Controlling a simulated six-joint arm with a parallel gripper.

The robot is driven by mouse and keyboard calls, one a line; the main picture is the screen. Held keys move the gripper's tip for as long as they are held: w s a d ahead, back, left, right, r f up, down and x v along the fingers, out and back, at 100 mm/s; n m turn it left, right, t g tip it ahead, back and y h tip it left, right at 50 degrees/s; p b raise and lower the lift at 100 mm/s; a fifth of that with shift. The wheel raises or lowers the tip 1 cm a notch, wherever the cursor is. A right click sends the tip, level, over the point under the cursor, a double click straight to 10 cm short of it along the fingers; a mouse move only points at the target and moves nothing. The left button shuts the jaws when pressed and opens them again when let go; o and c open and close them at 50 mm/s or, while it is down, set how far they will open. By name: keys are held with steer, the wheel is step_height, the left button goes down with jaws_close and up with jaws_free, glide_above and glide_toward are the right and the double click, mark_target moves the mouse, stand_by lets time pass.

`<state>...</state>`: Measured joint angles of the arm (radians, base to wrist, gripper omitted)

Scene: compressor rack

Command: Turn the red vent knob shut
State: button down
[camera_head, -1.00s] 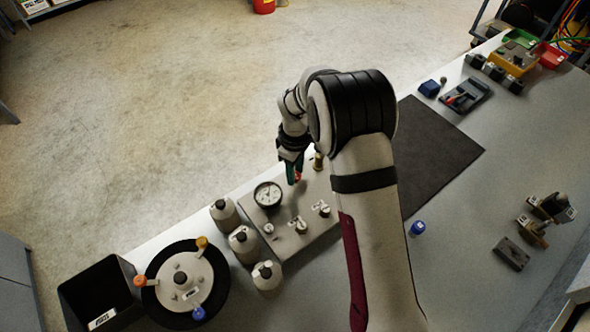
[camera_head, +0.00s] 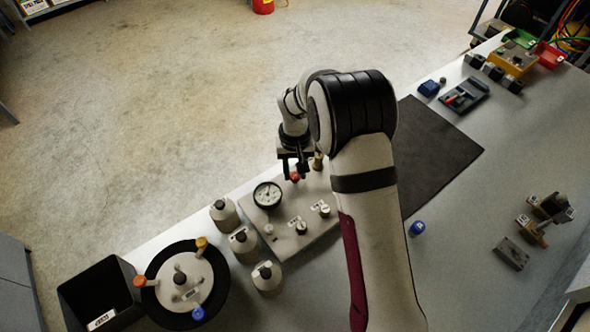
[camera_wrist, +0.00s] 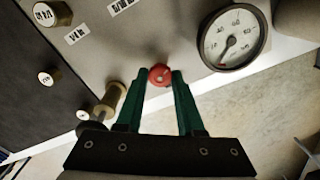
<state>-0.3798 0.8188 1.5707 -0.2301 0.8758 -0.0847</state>
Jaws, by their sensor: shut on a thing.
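The red vent knob (camera_wrist: 159,75) sits on the grey panel (camera_wrist: 185,15), between the tips of my gripper's green fingers (camera_wrist: 160,85) in the wrist view. My gripper is shut on the knob, with one finger at each side. In the head view the red knob (camera_head: 295,177) shows just below my gripper (camera_head: 295,170), near the panel's far edge. The pale pointer mark on the knob is small in the wrist view.
A round pressure gauge (camera_wrist: 233,38) stands close beside the knob. A brass fitting (camera_wrist: 112,98) is on the knob's other side. A dark mat (camera_head: 440,150) lies clear to the right.

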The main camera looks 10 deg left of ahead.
mark_target(295, 175)
steer(key=m, duration=1)
steer(key=shift+m, duration=0.5)
stand_by(0.3)
steer(key=c, duration=0.5)
jaws_free()
step_height(295, 175, up, 16)
steer(key=shift+f, duration=0.1)
